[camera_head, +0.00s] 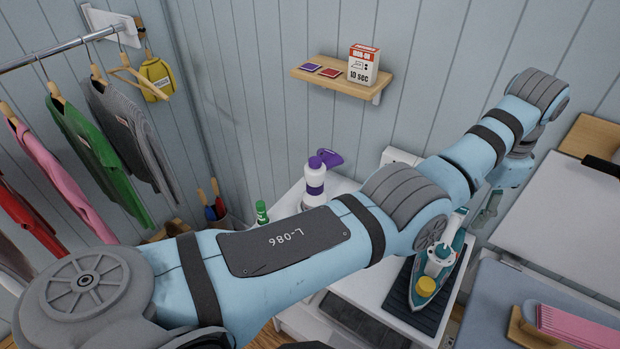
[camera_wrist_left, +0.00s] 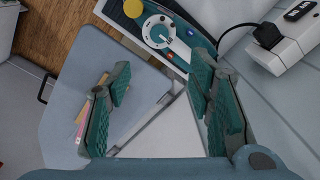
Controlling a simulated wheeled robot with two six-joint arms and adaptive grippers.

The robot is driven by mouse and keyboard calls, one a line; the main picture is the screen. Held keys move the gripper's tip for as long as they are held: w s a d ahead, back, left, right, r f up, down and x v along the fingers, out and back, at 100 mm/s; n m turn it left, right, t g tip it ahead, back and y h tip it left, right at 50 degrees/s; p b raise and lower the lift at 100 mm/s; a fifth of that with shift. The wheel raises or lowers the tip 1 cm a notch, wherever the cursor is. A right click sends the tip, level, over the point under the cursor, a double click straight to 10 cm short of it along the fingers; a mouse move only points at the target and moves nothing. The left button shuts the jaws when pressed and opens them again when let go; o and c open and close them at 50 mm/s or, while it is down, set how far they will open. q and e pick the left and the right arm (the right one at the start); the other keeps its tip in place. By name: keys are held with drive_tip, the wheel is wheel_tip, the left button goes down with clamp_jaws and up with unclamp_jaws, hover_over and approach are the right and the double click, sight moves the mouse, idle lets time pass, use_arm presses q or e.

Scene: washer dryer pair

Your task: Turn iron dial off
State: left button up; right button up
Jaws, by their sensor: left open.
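The teal and white iron (camera_head: 437,262) stands on a dark ribbed pad (camera_head: 400,298) on a white surface right of centre. In the left wrist view its round white dial (camera_wrist_left: 158,32) with a pointer shows at the top, and a yellow round part (camera_wrist_left: 133,8) sits beside it. My left gripper (camera_head: 487,213) hangs at the end of my arm, just right of the iron and apart from it. In the left wrist view my left gripper (camera_wrist_left: 163,108) is open and empty, with the dial beyond its fingertips. My right gripper is not in view. The dial's exact setting is too small to read.
A white bottle (camera_head: 315,185) and a green bottle (camera_head: 262,212) stand behind my arm. A wall shelf (camera_head: 340,82) holds a box. Clothes hang at left.

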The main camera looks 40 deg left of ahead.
use_arm(q)
drive_tip(key=s+a+f+n+h, duration=0.1)
drive_tip(key=a+f+n, duration=0.25)
drive_tip(key=f, duration=0.85)
drive_tip(key=s+a+f+n, duration=0.1)
drive_tip(key=s+a+f, duration=0.2)
drive_tip(key=f, duration=0.1)
drive_tip(key=s+a+f+n+t, duration=0.1)
drive_tip(key=s+a+f, duration=0.2)
drive_tip(key=s+f, duration=0.1)
drive_tip(key=s+a+f+n, duration=0.1)
drive_tip(key=s+a+f, duration=0.2)
drive_tip(key=f, duration=0.2)
drive_tip(key=shift+s+a+f+t, duration=0.15)
drive_tip(key=shift+s+a+t, duration=0.15)
drive_tip(key=s+a+f, duration=0.1)
drive_tip(key=s+a, duration=0.1)
drive_tip(key=s, duration=0.3)
drive_tip(key=s+a+f+n+y, duration=0.1)
drive_tip(key=s+a+f, duration=0.1)
drive_tip(key=s, duration=0.2)
drive_tip(key=shift+s+a+t, duration=0.3)
drive_tip(key=shift+s+t, duration=0.05)
drive_tip(key=shift+t, duration=0.05)
